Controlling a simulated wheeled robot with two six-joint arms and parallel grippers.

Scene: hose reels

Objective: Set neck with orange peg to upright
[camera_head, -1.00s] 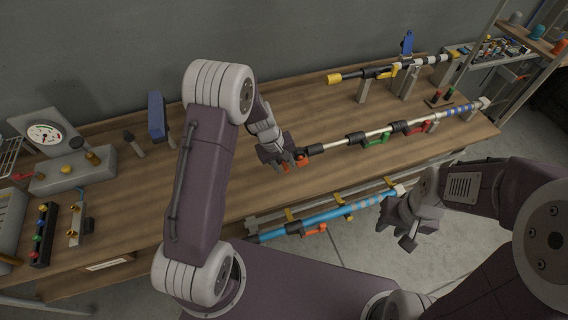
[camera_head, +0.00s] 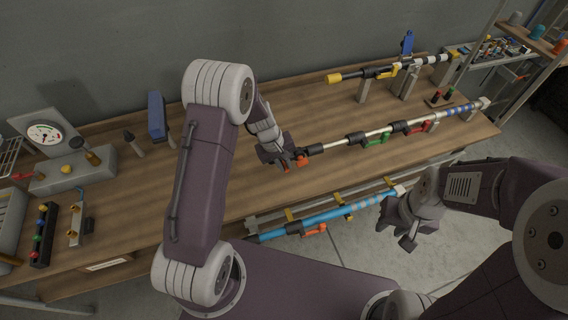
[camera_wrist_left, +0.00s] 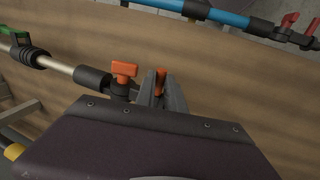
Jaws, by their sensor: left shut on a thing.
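A long pale pole (camera_head: 390,130) lies along the workbench, with a black end piece (camera_head: 312,149) at its left. An orange lever (camera_head: 301,159) sits by that end; it shows in the left wrist view (camera_wrist_left: 125,71). My left gripper (camera_head: 285,163) is at this end, just left of the lever. In the left wrist view its fingers (camera_wrist_left: 161,88) are shut on a small orange peg (camera_wrist_left: 159,83), mostly hidden between them. The neck bearing the peg is largely hidden, so its tilt cannot be told. My right gripper (camera_head: 404,228) hangs empty in front of the bench, its fingers apart.
Green (camera_head: 376,141) and red (camera_head: 417,128) levers sit along the pole. A yellow-tipped pole (camera_head: 388,71) rests on stands behind. A blue pole (camera_head: 330,214) hangs at the bench front. A gauge box (camera_head: 72,168) stands left. The bench middle is bare.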

